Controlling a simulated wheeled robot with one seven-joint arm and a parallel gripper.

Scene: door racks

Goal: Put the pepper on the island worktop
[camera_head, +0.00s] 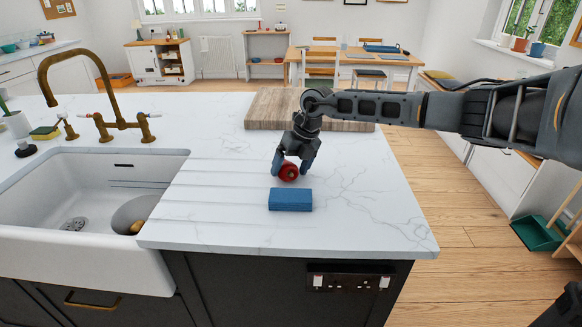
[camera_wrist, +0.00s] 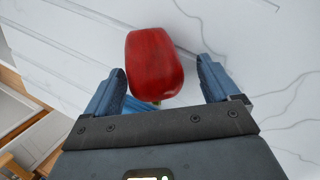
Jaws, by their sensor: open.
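The red pepper (camera_head: 288,172) is on the white marble island worktop (camera_head: 370,190), just behind a blue block. In the wrist view the pepper (camera_wrist: 155,62) lies between and slightly beyond my gripper's two blue fingers, with a gap visible on each side. My gripper (camera_head: 293,168) points down over the pepper and is open around it. In the wrist view the fingertips (camera_wrist: 160,75) stand apart. The pepper's underside is hidden, but it appears to rest on the worktop.
A blue block (camera_head: 290,200) lies just in front of the pepper. A wooden board (camera_head: 270,108) lies behind my gripper. A white sink (camera_head: 80,190) with a brass tap (camera_head: 100,85) is at the left. The worktop's right front is clear.

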